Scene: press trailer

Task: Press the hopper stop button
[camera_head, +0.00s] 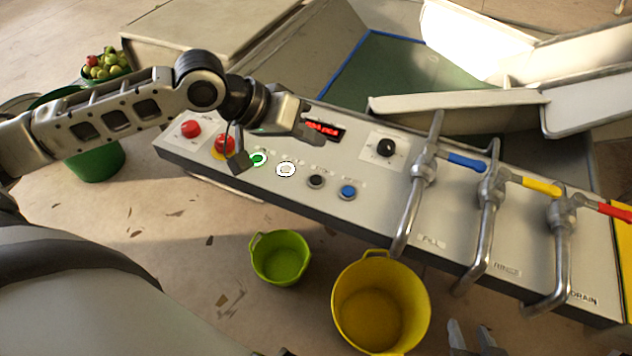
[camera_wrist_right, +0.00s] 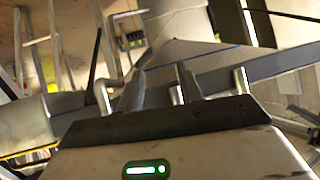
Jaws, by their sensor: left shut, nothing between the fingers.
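A sloping grey control panel (camera_head: 385,205) carries a row of buttons. From left to right they are a red button (camera_head: 190,129), a red button on a yellow base (camera_head: 224,144), a green-lit button (camera_head: 258,159), a white button (camera_head: 286,169), a black button (camera_head: 316,181) and a blue button (camera_head: 348,192). Their labels are too small to read, so I cannot tell which is the hopper stop. My left gripper (camera_head: 312,128) is shut and empty, above the panel beside the red display. My right gripper (camera_head: 471,338) is open and empty at the bottom edge, well below the panel; its fingers also show in the right wrist view (camera_wrist_right: 160,88).
A red digital display (camera_head: 323,130) and black knob (camera_head: 386,147) sit at the panel's back. Bent pipes with blue, yellow and red valve handles (camera_head: 541,187) cover its right part. A green bucket (camera_head: 280,258) and yellow bucket (camera_head: 380,305) stand on the floor in front.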

